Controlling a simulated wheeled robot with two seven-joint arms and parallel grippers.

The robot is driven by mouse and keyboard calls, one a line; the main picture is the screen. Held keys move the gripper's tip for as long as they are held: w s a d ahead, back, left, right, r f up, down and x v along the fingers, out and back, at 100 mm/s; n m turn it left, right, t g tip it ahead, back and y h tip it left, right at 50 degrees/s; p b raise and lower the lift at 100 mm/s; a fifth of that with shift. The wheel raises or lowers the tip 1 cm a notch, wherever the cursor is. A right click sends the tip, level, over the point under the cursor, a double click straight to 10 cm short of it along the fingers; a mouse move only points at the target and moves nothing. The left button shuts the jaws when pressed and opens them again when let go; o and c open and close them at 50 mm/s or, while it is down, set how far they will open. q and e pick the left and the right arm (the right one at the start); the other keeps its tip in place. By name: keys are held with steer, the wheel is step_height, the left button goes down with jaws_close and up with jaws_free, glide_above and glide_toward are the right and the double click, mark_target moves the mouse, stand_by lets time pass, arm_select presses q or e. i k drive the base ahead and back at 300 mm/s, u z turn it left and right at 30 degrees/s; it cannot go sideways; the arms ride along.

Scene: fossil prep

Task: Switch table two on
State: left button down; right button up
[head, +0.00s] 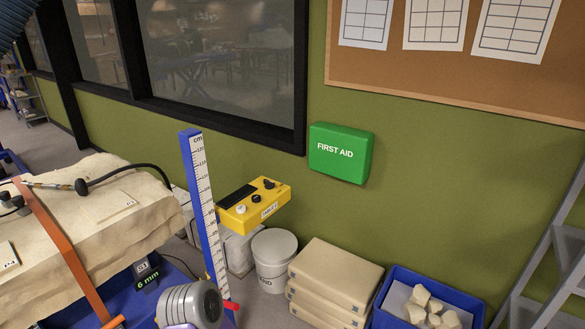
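A yellow control box (279,197) is at the centre of the head view, in front of the green wall. Its top has a dark panel (238,196), a pale round knob (241,209) and two dark knobs, one (256,198) in the middle and one (269,184) at the far end. A white label (269,210) on its front side seems to start with "TABLE"; the rest is too small to read surely. I cannot tell whether it is on or off. Neither of my grippers is in view.
A blue-edged centimetre scale (205,215) stands upright just left of the box. A plaster-like block (120,225) with an orange strap lies at left. A white bucket (273,255), stacked beige slabs (335,270) and a blue crate (470,300) are below. A green first aid box (340,153) hangs above.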

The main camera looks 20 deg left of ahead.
mark_target(269, 185)
steer(key=u, duration=0.55)
steer(key=i, duration=1.05)
steer(key=u, duration=0.95)
